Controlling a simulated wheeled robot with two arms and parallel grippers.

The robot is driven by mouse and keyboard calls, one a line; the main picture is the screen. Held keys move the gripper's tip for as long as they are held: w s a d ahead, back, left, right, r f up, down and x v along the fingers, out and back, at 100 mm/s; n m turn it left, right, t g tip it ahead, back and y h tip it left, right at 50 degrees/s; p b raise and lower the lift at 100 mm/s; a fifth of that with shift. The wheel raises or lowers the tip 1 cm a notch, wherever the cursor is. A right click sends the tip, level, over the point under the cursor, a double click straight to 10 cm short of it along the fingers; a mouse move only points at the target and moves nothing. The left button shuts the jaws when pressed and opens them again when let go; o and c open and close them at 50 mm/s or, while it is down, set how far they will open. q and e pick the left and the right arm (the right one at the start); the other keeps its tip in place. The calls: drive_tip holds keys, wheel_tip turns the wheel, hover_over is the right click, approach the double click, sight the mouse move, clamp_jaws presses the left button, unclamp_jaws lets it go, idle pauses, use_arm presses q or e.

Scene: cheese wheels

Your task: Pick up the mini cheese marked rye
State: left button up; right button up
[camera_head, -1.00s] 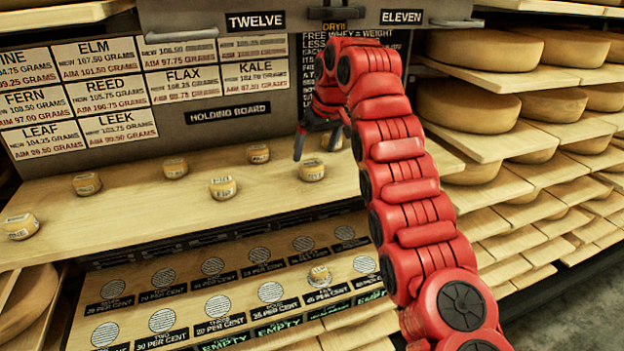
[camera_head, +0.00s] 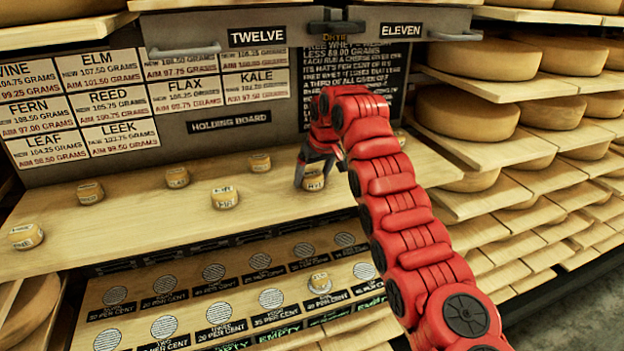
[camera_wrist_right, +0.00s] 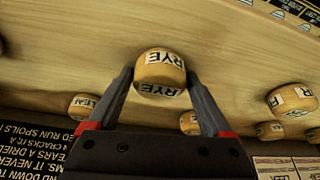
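The mini cheese marked rye (camera_wrist_right: 160,72) is a small tan wheel with white labels reading RYE. In the right wrist view it sits on the wooden board between the two fingers of my right gripper (camera_wrist_right: 160,88). The fingers are spread on either side of it, and small gaps seem to show. In the head view my right gripper (camera_head: 316,168) reaches down over the same cheese (camera_head: 313,181), partly covering it. My left gripper is not in view.
Other mini cheeses stand on the board (camera_head: 140,225), such as one to the left (camera_head: 224,197). In the wrist view, neighbours stand close behind the fingers (camera_wrist_right: 83,105). Large wheels fill racks (camera_head: 465,112) at right.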

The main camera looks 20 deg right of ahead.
drive_tip(key=c, duration=1)
